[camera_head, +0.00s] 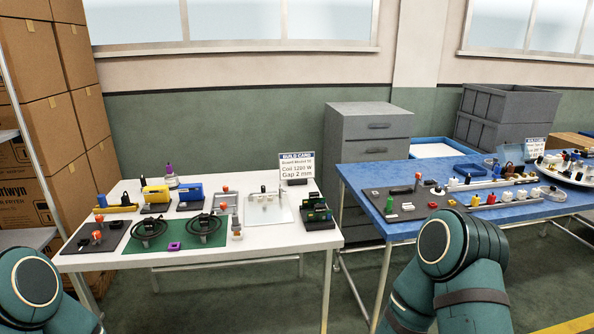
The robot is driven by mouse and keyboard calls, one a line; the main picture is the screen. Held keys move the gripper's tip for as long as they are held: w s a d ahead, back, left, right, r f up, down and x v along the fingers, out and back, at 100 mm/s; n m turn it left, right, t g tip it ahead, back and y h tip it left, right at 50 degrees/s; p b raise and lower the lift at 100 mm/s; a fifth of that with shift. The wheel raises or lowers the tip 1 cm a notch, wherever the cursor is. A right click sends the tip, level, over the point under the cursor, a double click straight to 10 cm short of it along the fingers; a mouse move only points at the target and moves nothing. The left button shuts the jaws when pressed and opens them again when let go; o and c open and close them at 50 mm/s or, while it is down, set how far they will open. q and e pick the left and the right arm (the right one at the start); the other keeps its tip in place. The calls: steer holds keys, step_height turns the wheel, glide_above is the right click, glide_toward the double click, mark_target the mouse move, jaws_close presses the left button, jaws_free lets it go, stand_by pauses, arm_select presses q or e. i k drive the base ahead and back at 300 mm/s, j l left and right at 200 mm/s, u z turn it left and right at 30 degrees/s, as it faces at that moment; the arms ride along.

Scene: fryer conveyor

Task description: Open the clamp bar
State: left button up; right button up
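I cannot tell for certain which thing is the clamp bar, as the parts are small. On the white table (97,261), a pale plate (284,214) carries a small upright fixture with a dark knob. Left of it stands a grey frame (235,203) with a red-orange knob. A dark board (75,245) at the front left holds another red-knobbed clamp-like part (97,236). Neither gripper shows; only teal links of my arms show at the lower left and lower right.
A green mat (180,261) holds two black coil-like rings. Yellow (156,194) and blue (190,192) devices stand behind it. A build card (297,164) stands at the back. A blue table (400,231) with many small parts stands right, past a gap. Boxes (40,110) stack left.

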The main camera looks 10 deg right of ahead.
mark_target(262, 187)
steer(key=i+j, duration=1.3)
steer(key=j, duration=0.1)
